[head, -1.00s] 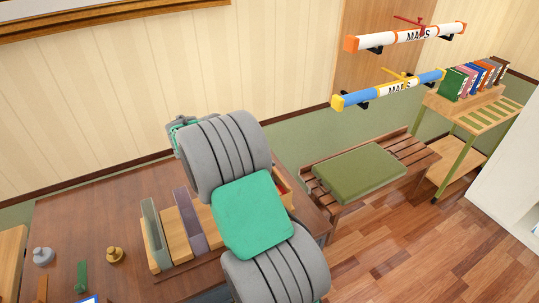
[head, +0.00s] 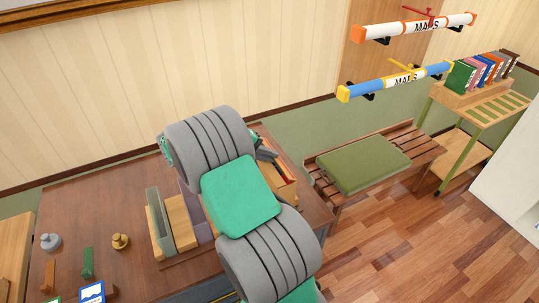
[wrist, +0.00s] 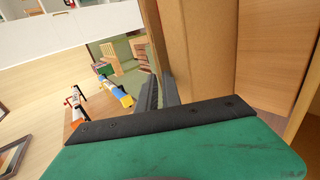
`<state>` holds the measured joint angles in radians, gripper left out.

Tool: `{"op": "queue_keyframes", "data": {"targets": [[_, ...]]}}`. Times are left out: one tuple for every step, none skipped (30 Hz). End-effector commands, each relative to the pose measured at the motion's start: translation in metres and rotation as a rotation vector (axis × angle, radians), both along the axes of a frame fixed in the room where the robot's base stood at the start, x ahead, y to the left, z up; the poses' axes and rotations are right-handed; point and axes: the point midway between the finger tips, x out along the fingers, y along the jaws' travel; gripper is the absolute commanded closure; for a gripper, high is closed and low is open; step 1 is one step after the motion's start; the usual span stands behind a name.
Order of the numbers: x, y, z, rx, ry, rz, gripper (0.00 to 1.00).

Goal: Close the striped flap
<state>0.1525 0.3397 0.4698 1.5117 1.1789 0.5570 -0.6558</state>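A wooden panel with green stripes (head: 487,108) lies flat and out on a green-legged stand at the far right of the head view. It is the only striped panel I can make out. My gripper (head: 266,153) is far to the left of it, over the desk, partly hidden behind my arm. In the wrist view my gripper (wrist: 161,92) shows two dark fingers close together, with nothing seen between them. A wooden surface (wrist: 205,50) fills the view just right of the fingers; I cannot tell whether they touch it.
The desk (head: 110,190) holds a wooden organiser (head: 180,222), a grey weight (head: 50,242) and a brass weight (head: 120,241). A slatted bench (head: 415,150) with a green cushion (head: 362,163) stands between desk and stand. Map tubes (head: 415,28) hang above. The floor in front is clear.

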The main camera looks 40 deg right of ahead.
Motion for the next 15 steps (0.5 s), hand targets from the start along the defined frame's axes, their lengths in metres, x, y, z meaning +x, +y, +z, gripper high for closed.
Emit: {"op": "queue_keyframes", "data": {"targets": [[0.0001, -0.0001, 0.0001, 0.0, 0.0, 0.0, 0.86], [0.0, 0.0, 0.0002, 0.0, 0.0, 0.0, 0.84], [0.0, 0.0, 0.0002, 0.0, 0.0, 0.0, 0.81], [0.0001, -0.0001, 0.0003, 0.0, 0.0, 0.0, 0.78], [0.0, -0.0001, 0.0003, 0.0, 0.0, 0.0, 0.76], [0.0, -0.0001, 0.0002, 0.0, 0.0, 0.0, 0.75], [0.0, -0.0001, 0.0001, 0.0, 0.0, 0.0, 0.75], [-0.0001, 0.0, -0.0001, 0.0, 0.0, 0.0, 0.75], [-0.0001, 0.0, -0.0001, 0.0, 0.001, 0.001, 0.75], [-0.0002, 0.0, -0.0003, 0.0, 0.001, 0.0, 0.75], [-0.0002, 0.0001, -0.0004, 0.001, 0.001, 0.0, 0.75], [-0.0003, 0.0001, -0.0005, 0.001, 0.001, 0.0, 0.75], [-0.0003, 0.0002, -0.0006, 0.001, 0.001, 0.0, 0.75], [-0.0003, 0.0001, -0.0006, 0.001, 0.001, 0.0, 0.75], [-0.0004, 0.0002, -0.0007, 0.002, 0.002, 0.0, 0.75]]}}
